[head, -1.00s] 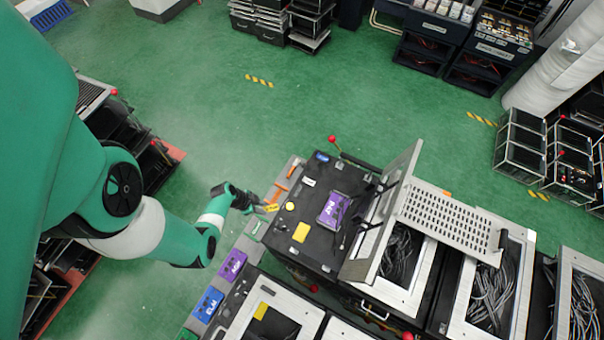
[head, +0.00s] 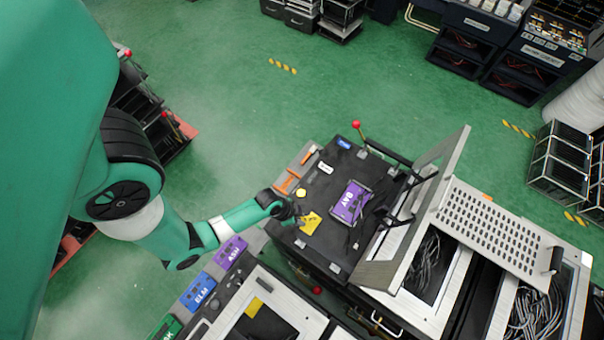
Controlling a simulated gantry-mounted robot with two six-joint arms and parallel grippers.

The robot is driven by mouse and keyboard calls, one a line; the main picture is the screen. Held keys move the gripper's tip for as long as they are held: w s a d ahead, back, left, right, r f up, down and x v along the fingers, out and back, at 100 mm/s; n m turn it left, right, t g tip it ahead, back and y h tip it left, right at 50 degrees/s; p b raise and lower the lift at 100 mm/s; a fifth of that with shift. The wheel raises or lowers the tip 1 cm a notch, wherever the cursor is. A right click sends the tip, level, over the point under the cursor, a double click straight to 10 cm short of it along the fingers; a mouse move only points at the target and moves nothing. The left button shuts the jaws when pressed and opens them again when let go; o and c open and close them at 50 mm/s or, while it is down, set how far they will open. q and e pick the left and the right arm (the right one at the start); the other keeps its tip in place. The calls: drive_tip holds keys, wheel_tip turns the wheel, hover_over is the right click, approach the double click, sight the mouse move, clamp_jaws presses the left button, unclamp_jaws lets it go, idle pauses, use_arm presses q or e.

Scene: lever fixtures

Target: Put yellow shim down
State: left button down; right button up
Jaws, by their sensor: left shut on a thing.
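My left gripper (head: 299,213) is over the near left part of the black case top (head: 325,245). It is shut on the yellow shim, which is small and largely hidden by the jaws. A yellow square patch (head: 311,224) lies on the case top right at the fingertips. I cannot clearly tell the shim's edges from this patch, or whether the shim touches the top. My right gripper is not in view.
A purple BAY module (head: 350,202) lies right of the gripper. A raised metal lid (head: 415,215) stands to the right. A red-knobbed lever (head: 356,125) rises behind.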

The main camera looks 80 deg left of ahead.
use_arm(q)
drive_tip(key=shift+w+d+f, duration=0.1)
drive_tip(key=shift+w+f, duration=0.05)
drive_tip(key=shift+f, duration=0.05)
wheel_tip(320, 180, down, 3)
drive_tip(key=shift+w+d+r+b, duration=0.15)
drive_tip(key=shift+r+b, duration=0.05)
drive_tip(key=shift+b, duration=0.6)
drive_tip(key=shift+f, duration=0.35)
drive_tip(key=shift+f, duration=0.2)
drive_tip(key=c, duration=0.6)
unclamp_jaws()
drive_tip(key=shift+c, duration=0.2)
drive_tip(key=shift+r, duration=0.15)
